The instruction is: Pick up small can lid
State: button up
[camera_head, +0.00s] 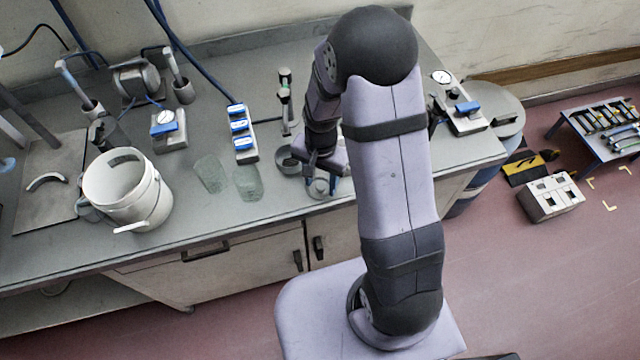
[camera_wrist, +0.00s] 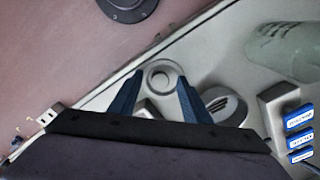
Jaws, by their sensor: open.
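A small round pale lid (camera_wrist: 160,72) with a raised ring in its middle lies on the grey bench near the front edge. In the wrist view it shows between and just past the tips of my gripper (camera_wrist: 160,80), whose two blue fingers are open and empty. In the head view my gripper (camera_head: 322,172) is over the bench front, and a small round grey piece (camera_head: 319,188), seemingly the lid, shows just below it. I cannot tell the height gap between fingers and lid.
A dark-topped round piece (camera_wrist: 228,105) sits right of the fingers; a small round container (camera_head: 288,160) is left of my gripper.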

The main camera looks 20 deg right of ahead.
jog(key=shift+f, duration=0.15)
grip_shut()
